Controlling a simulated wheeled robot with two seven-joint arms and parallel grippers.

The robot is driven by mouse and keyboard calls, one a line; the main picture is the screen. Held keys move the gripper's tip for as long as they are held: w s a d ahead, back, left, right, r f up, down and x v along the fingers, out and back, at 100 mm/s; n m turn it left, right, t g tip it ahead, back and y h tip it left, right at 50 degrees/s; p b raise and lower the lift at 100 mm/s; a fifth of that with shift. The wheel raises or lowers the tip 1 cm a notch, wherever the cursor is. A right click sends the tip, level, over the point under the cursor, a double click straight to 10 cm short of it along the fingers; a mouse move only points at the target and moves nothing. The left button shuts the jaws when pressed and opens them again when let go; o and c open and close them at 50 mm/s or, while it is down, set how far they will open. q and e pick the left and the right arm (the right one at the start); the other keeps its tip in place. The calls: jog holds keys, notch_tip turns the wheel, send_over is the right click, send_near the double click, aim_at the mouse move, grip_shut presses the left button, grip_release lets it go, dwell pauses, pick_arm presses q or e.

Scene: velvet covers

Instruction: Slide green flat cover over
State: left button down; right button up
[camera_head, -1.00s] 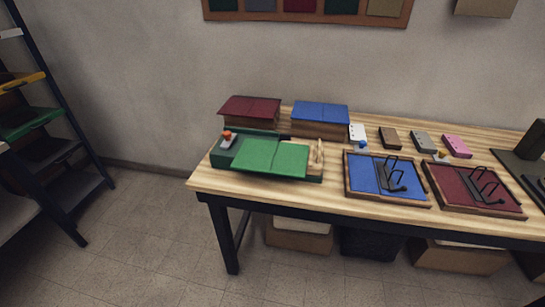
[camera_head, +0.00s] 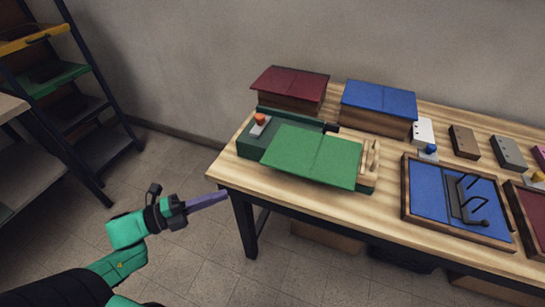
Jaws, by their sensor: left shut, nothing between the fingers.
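The green flat cover (camera_head: 310,155) lies flat on top of a dark green box (camera_head: 249,143) at the near left of the wooden table. A faint seam crosses the cover. An orange knob on a grey plate (camera_head: 260,122) sits on the box, left of the cover. A light wooden piece (camera_head: 368,163) stands at the cover's right end. My left gripper (camera_head: 224,196) has purple fingers that are shut and empty. It appears in front of the table's left end, apart from the cover. My right gripper is not in view.
A dark red-covered box (camera_head: 290,83) and a blue-covered box (camera_head: 379,99) stand behind. A blue tray (camera_head: 431,200) with a black wire piece lies to the right, and small blocks stand behind it. A shelf rack (camera_head: 58,78) stands far left. The floor between is clear.

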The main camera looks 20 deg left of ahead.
pick_arm(q)
jog(key=shift+m+h, duration=0.3)
jog(key=x, duration=0.8)
jog(key=w+a+x, duration=0.1)
jog(key=x, duration=0.3)
jog(key=shift+w+d+r+b, duration=0.25)
jog(key=shift+w+r+b, duration=0.1)
jog(key=shift+w+b, duration=0.05)
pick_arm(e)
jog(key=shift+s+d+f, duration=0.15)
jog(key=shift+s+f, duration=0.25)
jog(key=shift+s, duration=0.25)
